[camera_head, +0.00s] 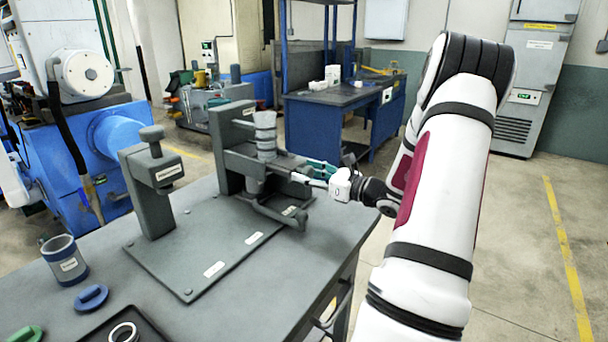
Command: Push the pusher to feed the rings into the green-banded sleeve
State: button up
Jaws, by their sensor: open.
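A stack of grey rings (265,135) stands upright in the grey feeding fixture (230,150) on the table. My gripper (312,174), with teal fingers, is at the right side of this fixture, pointing left toward it. It is open. A short pale part (299,178) shows at the fixture's right end beside the fingers; it may be the pusher, but it is too small to be sure. I cannot tell whether the fingers touch it. A grey sleeve (66,262) with a dark bluish band stands upright at the table's left. I cannot make out a green-banded sleeve.
A grey post with a knob (152,185) stands left on the fixture's base plate (205,255). A blue cap (91,297), a green cap (26,334) and a dark tray (95,338) with a pale ring lie at the front left. The table's front right is clear.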

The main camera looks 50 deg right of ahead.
jog(key=c, duration=1.1)
jog(key=shift+w+a+b, duration=0.2)
jog(key=shift+w+b, duration=0.6)
jog(key=shift+w, duration=2.45)
jog(key=shift+s, duration=0.15)
jog(key=shift+s+d+p, duration=0.15)
jog(key=shift+s+p, duration=0.45)
jog(key=shift+s, duration=0.95)
jog(key=shift+s+d+p, duration=0.15)
jog(key=shift+s+p, duration=0.45)
jog(key=shift+s, duration=0.95)
jog(key=o, duration=1.1)
